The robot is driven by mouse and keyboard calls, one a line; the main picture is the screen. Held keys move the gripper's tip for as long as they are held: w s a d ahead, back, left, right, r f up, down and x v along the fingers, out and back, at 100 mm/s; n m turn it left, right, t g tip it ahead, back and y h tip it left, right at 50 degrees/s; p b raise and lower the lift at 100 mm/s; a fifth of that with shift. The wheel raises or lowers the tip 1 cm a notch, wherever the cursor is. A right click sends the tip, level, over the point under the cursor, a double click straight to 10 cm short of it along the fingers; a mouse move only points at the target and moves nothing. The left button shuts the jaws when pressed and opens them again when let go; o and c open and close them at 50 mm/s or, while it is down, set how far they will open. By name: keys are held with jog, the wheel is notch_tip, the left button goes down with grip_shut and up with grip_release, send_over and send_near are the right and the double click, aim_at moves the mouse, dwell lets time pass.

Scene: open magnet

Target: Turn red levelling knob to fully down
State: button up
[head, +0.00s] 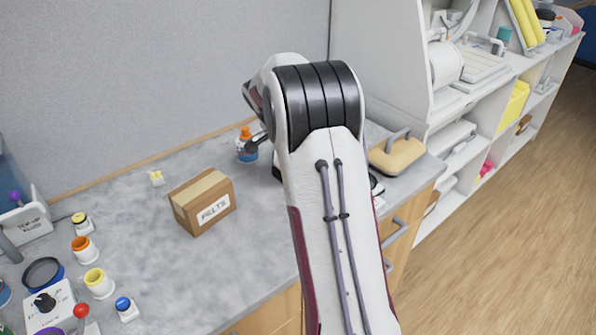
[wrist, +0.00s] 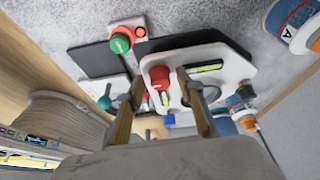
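The red levelling knob (wrist: 159,77) shows in the wrist view on a white plate (wrist: 232,62) with yellow-green level vials. My gripper (wrist: 161,84) is open, its two fingers apart. In this view the knob appears between the fingertips, nearer the left one. I cannot tell whether either finger touches it, or how far the knob is turned. In the head view my arm covers the knob and most of the plate.
A green and orange knob (wrist: 121,40) and a small red button (wrist: 140,31) are near the plate. A felts box (head: 203,201), a bottle with an orange cap (head: 246,146) and a tan case (head: 397,155) stand on the bench. Several small knobs and pots crowd its left end.

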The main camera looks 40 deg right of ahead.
jog(key=shift+n, duration=0.5)
jog(key=shift+s+n+t, duration=0.1)
jog(key=shift+n+t, duration=0.7)
jog(key=shift+n, duration=0.5)
jog(key=shift+n+t+y, duration=0.3)
jog(key=shift+n+t, duration=0.1)
jog(key=shift+n, duration=0.7)
jog(key=shift+s+d+n+t+y, duration=0.1)
jog(key=shift+n+t+y, duration=0.2)
jog(key=shift+n, duration=0.7)
jog(key=shift+d+n+t+y, duration=0.1)
jog(key=shift+n+t+y, duration=0.45)
jog(key=shift+n, duration=1.45)
jog(key=shift+s+d+n+t+y, duration=0.15)
jog(key=shift+n+y, duration=0.3)
jog(key=shift+n, duration=0.45)
jog(key=shift+w+a+n+t+y, duration=0.1)
jog(key=shift+n+y, duration=0.3)
jog(key=shift+n, duration=0.5)
